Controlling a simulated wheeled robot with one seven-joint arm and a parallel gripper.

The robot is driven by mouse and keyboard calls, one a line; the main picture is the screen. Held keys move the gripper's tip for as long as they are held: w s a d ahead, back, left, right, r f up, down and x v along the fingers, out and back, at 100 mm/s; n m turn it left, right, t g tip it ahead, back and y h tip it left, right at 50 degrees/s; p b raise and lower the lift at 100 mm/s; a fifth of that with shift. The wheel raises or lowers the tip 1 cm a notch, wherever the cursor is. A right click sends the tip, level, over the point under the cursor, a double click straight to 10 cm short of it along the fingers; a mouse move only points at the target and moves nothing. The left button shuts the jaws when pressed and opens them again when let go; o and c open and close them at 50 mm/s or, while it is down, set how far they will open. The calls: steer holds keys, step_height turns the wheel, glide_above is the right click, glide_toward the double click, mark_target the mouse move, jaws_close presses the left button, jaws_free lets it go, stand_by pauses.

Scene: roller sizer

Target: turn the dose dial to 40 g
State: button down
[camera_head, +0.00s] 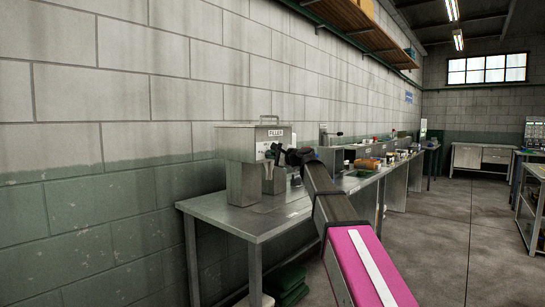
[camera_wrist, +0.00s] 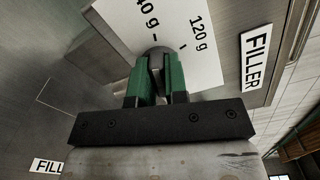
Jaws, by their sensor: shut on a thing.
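The filler (camera_head: 236,146) is a grey metal box machine on the near end of the bench, with a FILLER label. In the wrist view its white dial plate (camera_wrist: 205,68) shows "120 g" and, at the top edge, a mark reading about "40 g", partly cut off. In the head view my gripper (camera_head: 277,156) is at the filler's front, small and dark.
The steel bench (camera_head: 245,222) runs under the filler, with more benches and small items (camera_head: 375,163) beyond it along the wall. A wooden shelf (camera_head: 350,22) hangs above. The floor (camera_head: 440,235) to the right is clear.

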steer(key=c, duration=1.1)
jaws_free()
steer(key=shift+c, duration=0.2)
steer(key=shift+s+d, duration=0.1)
steer(key=v, duration=1)
steer(key=shift+s+d, duration=0.25)
steer(key=s+d+f+n+g+h, duration=0.2)
steer(key=f, duration=1)
steer(key=s+d+f+n+g+h, duration=0.1)
steer(key=s+f+h, duration=0.2)
steer(key=f, duration=0.9)
steer(key=s+d+f+n+g+h, duration=0.2)
steer(key=f, duration=1)
steer(key=s+d+f+n+g+h, duration=0.3)
steer(key=s+d+f, duration=0.2)
steer(key=s+f, duration=0.5)
steer(key=s+d+f+n+g+h, duration=0.3)
steer(key=s+f, duration=0.7)
steer(key=f, duration=0.4)
steer(key=shift+s+d+f+h, duration=0.2)
steer(key=shift+d+h, duration=0.4)
steer(key=shift+d, duration=0.55)
